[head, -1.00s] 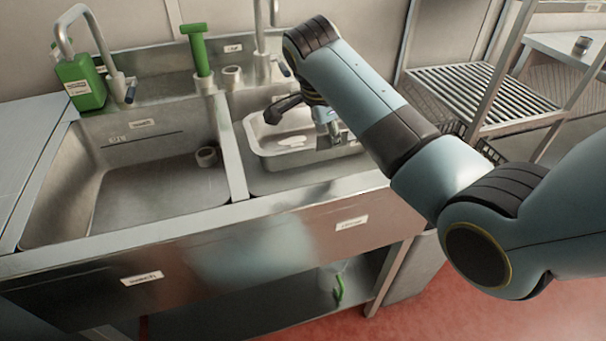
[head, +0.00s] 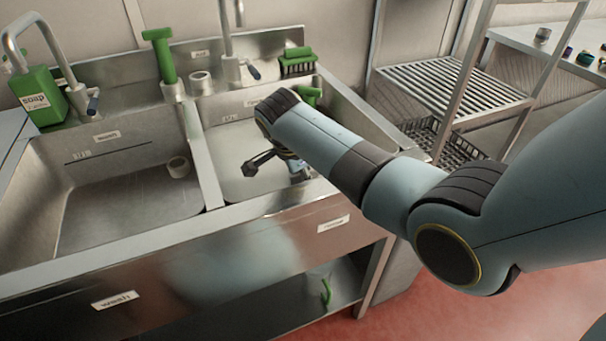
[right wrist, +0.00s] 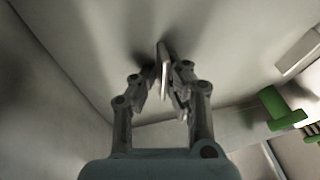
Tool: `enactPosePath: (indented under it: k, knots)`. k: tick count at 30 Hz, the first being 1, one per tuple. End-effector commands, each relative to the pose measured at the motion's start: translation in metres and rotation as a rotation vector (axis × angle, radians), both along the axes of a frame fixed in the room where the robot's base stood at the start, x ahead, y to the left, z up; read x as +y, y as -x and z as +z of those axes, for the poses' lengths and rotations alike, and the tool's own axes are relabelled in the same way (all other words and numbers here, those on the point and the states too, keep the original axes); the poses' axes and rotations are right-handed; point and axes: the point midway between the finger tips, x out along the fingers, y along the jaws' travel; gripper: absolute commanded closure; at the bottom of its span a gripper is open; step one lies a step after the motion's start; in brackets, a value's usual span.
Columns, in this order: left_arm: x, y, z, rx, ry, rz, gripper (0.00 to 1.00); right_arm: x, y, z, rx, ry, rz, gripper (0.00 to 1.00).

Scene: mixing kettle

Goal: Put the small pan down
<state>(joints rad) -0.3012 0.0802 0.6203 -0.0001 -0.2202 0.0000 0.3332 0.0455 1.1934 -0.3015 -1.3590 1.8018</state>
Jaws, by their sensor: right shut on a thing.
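My right gripper (head: 297,172) is low inside the right sink basin (head: 228,150), and its fingers are mostly hidden by my arm. In the right wrist view my right gripper (right wrist: 164,88) is shut on a thin, pale, upright edge (right wrist: 163,62). I cannot tell from this edge alone whether it belongs to the small pan. No whole pan can be made out in the current views; my arm covers the front right of the basin. My left gripper is not in view.
The left sink basin (head: 120,190) holds a small round cup-like piece (head: 178,167). A green soap bottle (head: 40,98), taps and a green brush (head: 298,62) stand along the back. A slatted rack (head: 450,90) stands to the right.

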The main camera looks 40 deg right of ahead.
Motion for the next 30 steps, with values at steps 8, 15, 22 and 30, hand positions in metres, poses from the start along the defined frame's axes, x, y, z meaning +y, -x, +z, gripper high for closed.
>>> enactPosePath:
  k: [8, 15, 22, 30]
  knots:
    - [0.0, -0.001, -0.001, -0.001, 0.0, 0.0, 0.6, 0.0, 0.0, -0.002, 0.0, 0.0, 0.0, 0.86]
    - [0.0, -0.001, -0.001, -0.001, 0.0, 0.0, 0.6, 0.0, 0.0, -0.001, 0.0, 0.0, 0.0, 0.68]
    - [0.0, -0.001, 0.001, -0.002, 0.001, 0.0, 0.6, 0.0, 0.0, 0.003, -0.001, 0.0, 0.0, 0.68]
    - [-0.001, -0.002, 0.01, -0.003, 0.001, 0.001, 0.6, 0.018, 0.007, 0.05, -0.005, -0.002, 0.001, 0.68]
